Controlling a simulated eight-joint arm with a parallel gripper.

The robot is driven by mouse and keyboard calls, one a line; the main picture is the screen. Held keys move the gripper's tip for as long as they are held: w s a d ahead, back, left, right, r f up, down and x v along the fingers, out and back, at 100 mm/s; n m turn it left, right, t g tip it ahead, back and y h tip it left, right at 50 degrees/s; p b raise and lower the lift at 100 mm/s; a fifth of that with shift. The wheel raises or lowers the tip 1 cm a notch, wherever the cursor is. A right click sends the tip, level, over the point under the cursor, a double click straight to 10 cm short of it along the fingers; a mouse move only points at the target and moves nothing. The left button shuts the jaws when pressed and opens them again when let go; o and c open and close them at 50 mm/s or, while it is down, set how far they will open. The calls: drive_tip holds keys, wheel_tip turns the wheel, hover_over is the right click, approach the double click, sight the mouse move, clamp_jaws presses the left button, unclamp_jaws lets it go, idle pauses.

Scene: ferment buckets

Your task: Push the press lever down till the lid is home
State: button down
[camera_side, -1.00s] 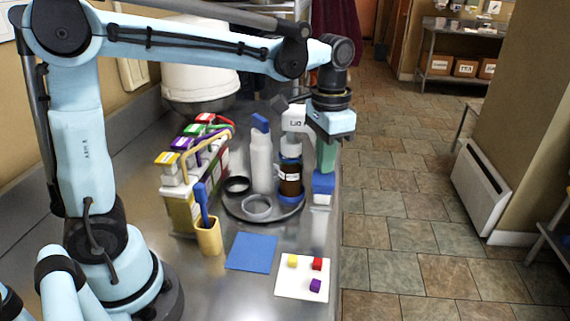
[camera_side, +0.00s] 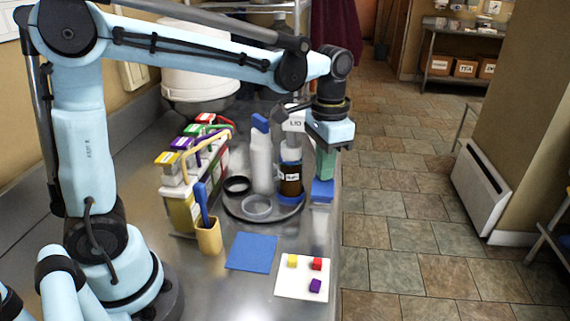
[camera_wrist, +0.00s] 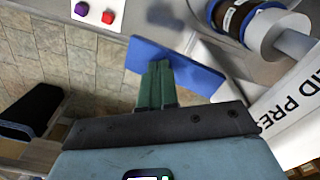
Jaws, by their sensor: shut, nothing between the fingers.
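The lid press (camera_side: 295,123) is a white body marked "LID PRESS" in the wrist view (camera_wrist: 288,108). Its lever is a flat blue plate (camera_side: 322,191), also seen in the wrist view (camera_wrist: 198,72). My gripper (camera_side: 325,176) has its green fingers shut and empty, pointing down onto the lever. In the wrist view the fingertips (camera_wrist: 158,66) overlap the blue plate and look in contact with it. A brown labelled jar (camera_side: 290,178) stands in the press below a white plunger, which also shows in the wrist view (camera_wrist: 278,34). The lid's seating is not clear.
Left of the jar are a white bottle (camera_side: 261,165) and open rings on a dark round tray (camera_side: 235,209). Coloured cartons (camera_side: 181,210) and a tan cup (camera_side: 209,238) stand further left. A blue mat (camera_side: 252,252) and a white card (camera_side: 292,286) with small cubes lie in front.

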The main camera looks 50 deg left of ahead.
drive_tip(key=shift+r, duration=0.15)
wheel_tip(320, 180, up, 7)
idle(1.4)
wheel_tip(320, 180, up, 7)
idle(0.8)
drive_tip(key=s+a+f+n+t, duration=0.3)
drive_tip(key=s+f+t, duration=0.4)
drive_tip(key=f, duration=0.8)
drive_tip(key=s, duration=0.2)
drive_tip(key=shift+s+a, duration=0.3)
drive_tip(key=shift+s, duration=0.1)
